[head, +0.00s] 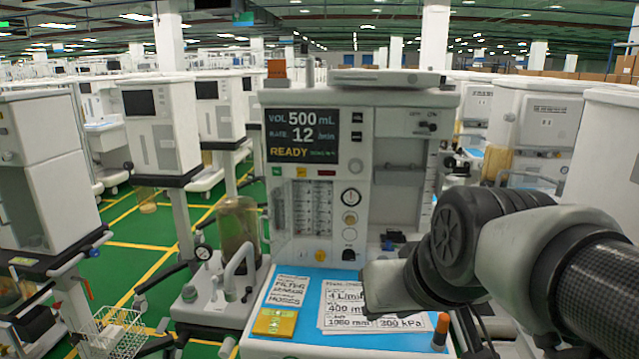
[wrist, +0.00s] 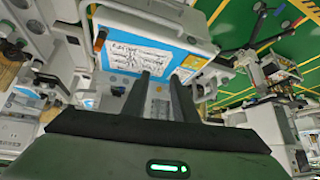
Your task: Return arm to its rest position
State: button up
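My arm (head: 480,235) reaches in from the right of the head view, in front of the anaesthesia cart (head: 405,150). Its pale end part hangs over the right side of the cart's blue work surface (head: 262,345). My gripper (wrist: 160,75) shows in the wrist view with its two dark fingers apart and nothing between them. Beyond the fingertips, the blue surface shows again with the white printed sheet (wrist: 140,50). The fingers are not clearly visible in the head view.
Printed sheets (head: 345,303), a yellow pad (head: 275,322) and an orange-capped item (head: 440,331) lie on the work surface. A canister (head: 237,225) stands left of the cart. Other carts (head: 160,125) crowd both sides. Green floor (head: 125,225) is open at left.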

jog(key=s+d+f+m+g+h, duration=0.1)
jog(key=s+d+f+g, duration=0.15)
jog(key=s+d, duration=0.35)
notch_tip(320, 180, up, 14)
jog(key=a+p, duration=0.1)
jog(key=p, duration=1.3)
jog(key=shift+s+a+f+t, duration=0.2)
jog(key=shift+s+a+t, duration=0.15)
jog(key=shift+s+a, duration=0.1)
